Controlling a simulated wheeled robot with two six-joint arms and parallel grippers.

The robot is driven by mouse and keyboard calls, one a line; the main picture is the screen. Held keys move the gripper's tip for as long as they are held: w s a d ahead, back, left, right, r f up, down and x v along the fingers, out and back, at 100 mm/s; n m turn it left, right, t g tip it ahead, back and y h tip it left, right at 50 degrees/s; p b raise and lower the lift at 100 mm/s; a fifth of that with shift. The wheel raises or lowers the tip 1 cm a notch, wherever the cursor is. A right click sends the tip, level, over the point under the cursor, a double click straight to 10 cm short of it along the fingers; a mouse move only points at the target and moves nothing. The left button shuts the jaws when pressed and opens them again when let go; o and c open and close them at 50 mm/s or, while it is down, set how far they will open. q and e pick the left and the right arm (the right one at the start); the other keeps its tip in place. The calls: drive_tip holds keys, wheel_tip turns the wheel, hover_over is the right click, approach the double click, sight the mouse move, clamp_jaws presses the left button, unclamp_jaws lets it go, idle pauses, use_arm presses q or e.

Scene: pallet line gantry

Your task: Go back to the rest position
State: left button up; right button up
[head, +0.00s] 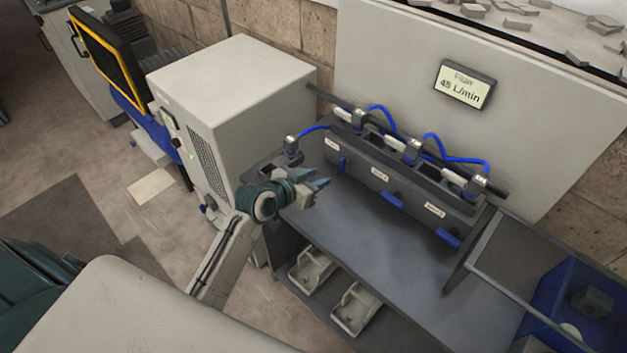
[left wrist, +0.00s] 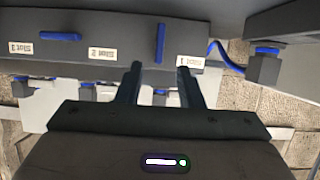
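My left gripper (head: 319,178) hangs above the left end of the dark workbench (head: 365,255), just in front of a dark manifold block (head: 415,197). In the left wrist view its two fingers (left wrist: 160,78) stand apart with nothing between them, so it is open and empty. It touches nothing that I can see. The manifold has several slot labels and blue levers. The lever at slot 1 (head: 342,165) is upright, while the levers at slot 2 (head: 392,199) and slot 3 (head: 447,238) lie more sideways. My right gripper is not in view.
A beige cabinet (head: 240,85) stands close left of my left gripper. A detached hose fitting (head: 291,146) with a blue hose stands beside the manifold. A flow display (head: 465,85) hangs on the panel behind. Trays (head: 356,308) sit under the bench, and a blue crate (head: 560,290) is at right.

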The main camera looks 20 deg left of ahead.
use_arm(q)
drive_tip(key=shift+s+a+r, duration=0.1)
drive_tip(key=shift+s+r, duration=0.05)
drive_tip(key=shift+s, duration=0.2)
drive_tip(key=s+a+f+n+g+y, duration=0.1)
drive_tip(key=s+a+f+g+y, duration=0.15)
drive_tip(key=s, duration=0.75)
drive_tip(key=s+a+f+n+g+y, duration=0.1)
drive_tip(key=s+g, duration=0.3)
drive_tip(key=s, duration=0.6)
drive_tip(key=s+a+f+n+g+y, duration=0.1)
drive_tip(key=s+f+g+y, duration=0.15)
drive_tip(key=s, duration=0.85)
wheel_tip(320, 180, down, 28)
drive_tip(key=w+a+f+g, duration=0.1)
drive_tip(key=a, duration=0.2)
drive_tip(key=s+a+f+g, duration=0.1)
drive_tip(key=s+f, duration=1.8)
drive_tip(key=f, duration=0.1)
drive_tip(key=shift+g+h, duration=0.3)
